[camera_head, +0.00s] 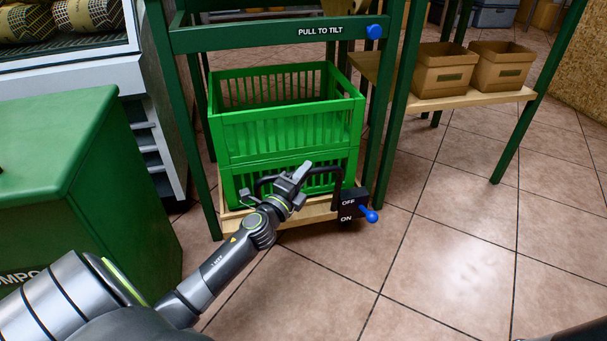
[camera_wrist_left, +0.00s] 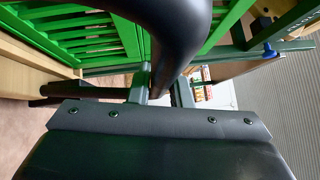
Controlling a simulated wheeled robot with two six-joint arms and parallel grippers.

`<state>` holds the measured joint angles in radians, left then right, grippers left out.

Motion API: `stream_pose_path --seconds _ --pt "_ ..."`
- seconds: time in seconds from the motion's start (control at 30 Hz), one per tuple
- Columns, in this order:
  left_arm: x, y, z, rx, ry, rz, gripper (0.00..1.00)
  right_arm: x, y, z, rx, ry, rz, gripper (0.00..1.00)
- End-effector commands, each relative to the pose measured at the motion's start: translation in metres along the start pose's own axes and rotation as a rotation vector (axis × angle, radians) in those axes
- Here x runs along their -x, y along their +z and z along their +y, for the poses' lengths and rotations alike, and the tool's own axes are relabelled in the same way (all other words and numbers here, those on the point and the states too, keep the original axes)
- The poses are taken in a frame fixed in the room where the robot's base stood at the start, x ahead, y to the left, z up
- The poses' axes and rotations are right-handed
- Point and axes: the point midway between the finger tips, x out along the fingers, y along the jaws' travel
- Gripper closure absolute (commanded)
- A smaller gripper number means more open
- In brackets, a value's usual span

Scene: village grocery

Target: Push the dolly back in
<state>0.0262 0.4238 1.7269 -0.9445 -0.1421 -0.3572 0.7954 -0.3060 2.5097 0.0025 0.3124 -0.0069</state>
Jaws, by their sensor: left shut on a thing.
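The dolly (camera_head: 305,214) is a low wooden platform bearing two stacked green slatted crates (camera_head: 290,132). It stands between the legs of a green frame. A black bent handle (camera_head: 338,178) rises at its front. My left gripper (camera_head: 298,177) is shut on the handle, in front of the lower crate. In the left wrist view, the thick black handle bar (camera_wrist_left: 180,40) passes between the fingers (camera_wrist_left: 162,90), with green crate slats behind. My right gripper is not in view.
A black box marked OFF and ON with a blue lever (camera_head: 369,214) sits at the dolly's right front. The green frame (camera_head: 270,37) reads "PULL TO TILT". A green counter (camera_head: 60,150) stands left. Cardboard boxes (camera_head: 443,70) sit on a shelf right. Tiled floor is clear at front right.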

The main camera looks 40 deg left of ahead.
Motion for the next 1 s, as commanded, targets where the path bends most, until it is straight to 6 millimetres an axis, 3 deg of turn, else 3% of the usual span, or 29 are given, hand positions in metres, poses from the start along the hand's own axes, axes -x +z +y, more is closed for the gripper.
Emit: stream_pose_path --seconds 0.03,0.07,0.2,0.63,1.0 --pt "0.000 0.000 0.001 0.001 0.001 -0.001 1.00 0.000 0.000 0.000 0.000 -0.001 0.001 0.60" --pt "0.000 0.000 0.001 0.001 0.001 -0.001 0.79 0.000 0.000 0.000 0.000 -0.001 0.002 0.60" --pt "0.000 0.000 0.000 0.001 0.001 0.000 0.61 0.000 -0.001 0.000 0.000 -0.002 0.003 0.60" --pt "0.010 0.000 0.001 0.000 0.001 0.000 0.60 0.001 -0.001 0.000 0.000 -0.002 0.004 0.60" --pt "0.082 0.000 0.004 -0.002 0.002 0.001 0.60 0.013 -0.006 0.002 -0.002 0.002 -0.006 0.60"
